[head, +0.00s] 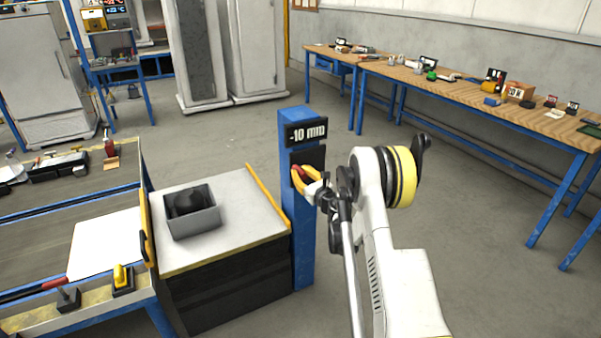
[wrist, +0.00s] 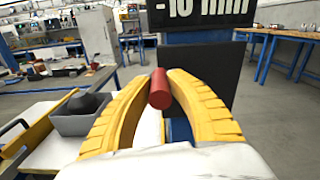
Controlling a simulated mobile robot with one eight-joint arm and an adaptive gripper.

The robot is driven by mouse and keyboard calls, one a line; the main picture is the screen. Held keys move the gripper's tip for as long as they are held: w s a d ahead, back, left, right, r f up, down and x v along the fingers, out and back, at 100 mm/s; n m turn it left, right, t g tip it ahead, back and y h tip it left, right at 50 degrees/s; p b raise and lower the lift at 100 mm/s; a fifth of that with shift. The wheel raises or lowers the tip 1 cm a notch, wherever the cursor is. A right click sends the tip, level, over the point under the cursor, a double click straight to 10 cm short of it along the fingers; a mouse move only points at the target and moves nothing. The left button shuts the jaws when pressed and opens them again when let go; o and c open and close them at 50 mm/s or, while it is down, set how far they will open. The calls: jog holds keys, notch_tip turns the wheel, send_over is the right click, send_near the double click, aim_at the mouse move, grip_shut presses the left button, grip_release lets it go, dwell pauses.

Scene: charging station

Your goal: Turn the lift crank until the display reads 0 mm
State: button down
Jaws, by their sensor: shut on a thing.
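The display (head: 306,132) sits near the top of a blue post (head: 303,240) and reads -10 mm. It also shows at the top of the wrist view (wrist: 200,10), cut off by the picture's edge. The crank's red handle (wrist: 160,88) points toward the wrist camera, in front of a dark panel below the display. My gripper (wrist: 158,85) has its two yellow fingers closed around the red handle, one on each side. In the head view my gripper (head: 306,182) is at the post's front, just below the display. The rest of the crank is hidden behind the fingers.
A lift table (head: 240,235) with a pale top and yellow edges stands left of the post, carrying a grey bin (head: 192,222) with a dark object in it. A long workbench (head: 455,90) runs along the right wall. The floor right of the post is clear.

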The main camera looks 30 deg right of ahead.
jog(key=shift+a+f+n, duration=0.3)
jog(key=shift+f+n, duration=0.4)
jog(key=shift+n, duration=0.3)
jog(key=d+f+n, duration=0.5)
jog(key=f+n, duration=0.5)
jog(key=n, duration=0.5)
jog(key=shift+f+n, duration=0.3)
jog(key=shift+n, duration=0.1)
jog(key=shift+d, duration=0.1)
jog(key=c, duration=1.2)
grip_release()
